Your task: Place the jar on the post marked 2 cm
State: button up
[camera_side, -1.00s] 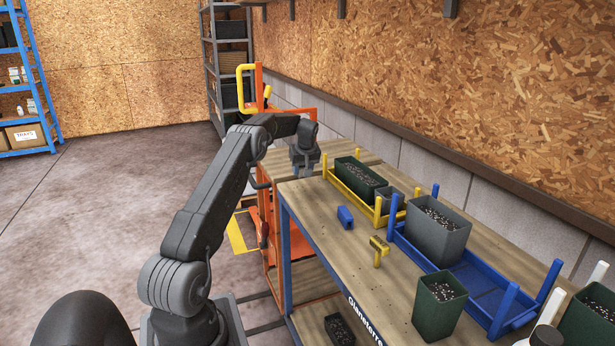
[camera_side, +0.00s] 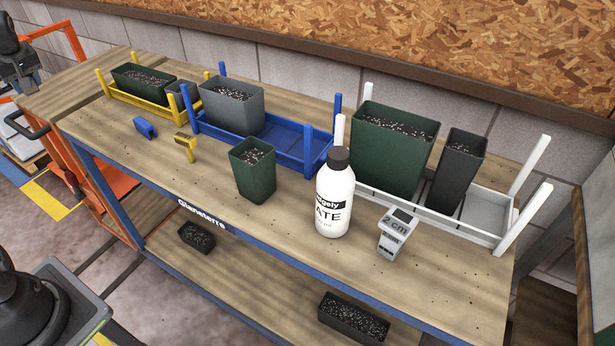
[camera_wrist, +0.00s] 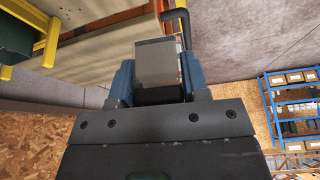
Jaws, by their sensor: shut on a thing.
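The white post marked 2 cm (camera_side: 397,234) stands on the bench at the front right, with a dark recess or patch on its top and no jar on it. My gripper (camera_wrist: 160,82) is shut on a clear, square-sided jar (camera_wrist: 158,60) with a dark band at its lower end in the wrist view. The blue-grey jaws press on its left and right sides. In the side view my gripper (camera_side: 22,82) shows only partly at the far left edge, far from the post. The jar cannot be made out there.
A white bottle (camera_side: 335,198) stands just left of the post. A white tray (camera_side: 480,230) with pots lies behind it. A green pot (camera_side: 254,172), a blue tray (camera_side: 292,150), a yellow post (camera_side: 187,148) and a blue block (camera_side: 146,128) are farther left.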

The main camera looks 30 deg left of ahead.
notch_tip(320, 180, up, 11)
jog(key=shift+r, duration=0.1)
jog(key=w+d+m+t+h, duration=0.15)
jog(key=w+d+m, duration=0.55)
jog(key=w+d, duration=1.3)
jog(key=w+d+m+t+h, duration=0.1)
jog(key=w+d+m, duration=0.3)
jog(key=d, duration=1)
jog(key=w+d+m+t+h, duration=0.1)
jog(key=w+d+m, duration=0.3)
jog(key=d, duration=1)
jog(key=m+h, duration=0.4)
jog(key=m, duration=0.7)
send_over(408, 218)
jog(key=s+a, duration=0.1)
jog(key=shift+g, duration=0.35)
notch_tip(408, 218, down, 11)
jog(key=shift+s+r, duration=0.1)
jog(key=shift+f, duration=2.15)
